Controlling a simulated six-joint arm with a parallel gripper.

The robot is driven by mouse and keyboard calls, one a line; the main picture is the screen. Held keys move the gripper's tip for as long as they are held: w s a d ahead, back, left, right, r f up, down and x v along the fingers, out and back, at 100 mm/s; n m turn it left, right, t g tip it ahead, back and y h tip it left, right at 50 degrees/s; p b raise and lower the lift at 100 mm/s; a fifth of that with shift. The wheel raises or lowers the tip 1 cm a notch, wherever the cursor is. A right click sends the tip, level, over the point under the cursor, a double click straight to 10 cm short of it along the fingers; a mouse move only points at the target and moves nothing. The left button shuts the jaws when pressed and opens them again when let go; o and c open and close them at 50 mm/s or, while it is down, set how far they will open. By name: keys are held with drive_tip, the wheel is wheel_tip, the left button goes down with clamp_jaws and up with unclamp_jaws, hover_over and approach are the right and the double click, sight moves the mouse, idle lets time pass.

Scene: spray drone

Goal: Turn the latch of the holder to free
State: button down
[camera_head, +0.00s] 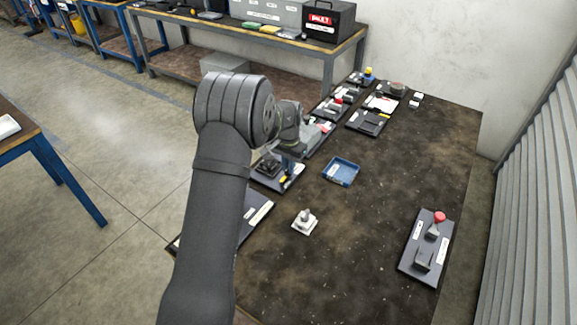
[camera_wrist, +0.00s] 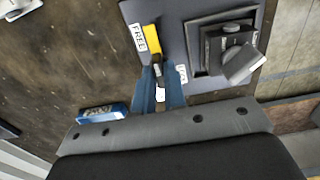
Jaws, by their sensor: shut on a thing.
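The holder (camera_wrist: 180,12) is a dark plate with a square grey block seated in a raised frame (camera_wrist: 193,62). It also shows in the head view (camera_head: 262,181), partly behind my arm. Beside the block is the latch (camera_wrist: 152,36), with a yellow part right next to the white FREE label (camera_wrist: 138,38). A second white label (camera_wrist: 182,75) is partly hidden by a finger, and its word is not readable. My gripper (camera_wrist: 160,72) has its blue fingers shut on the dark lower part of the latch. The exact contact is partly hidden between the fingers.
A blue tray (camera_head: 341,172) lies right of the holder. A white base with a peg (camera_head: 305,221) stands nearer. A dark plate with a red knob (camera_head: 426,250) lies at the right. Several other plates line the far left edge. The table's middle is clear.

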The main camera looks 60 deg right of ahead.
idle(0.5)
drive_tip(key=c, duration=1.5)
unclamp_jaws()
wheel_tip(320, 180, up, 17)
drive_tip(key=shift+r, duration=0.2)
wheel_tip(320, 180, down, 18)
drive_tip(key=shift+r, duration=0.25)
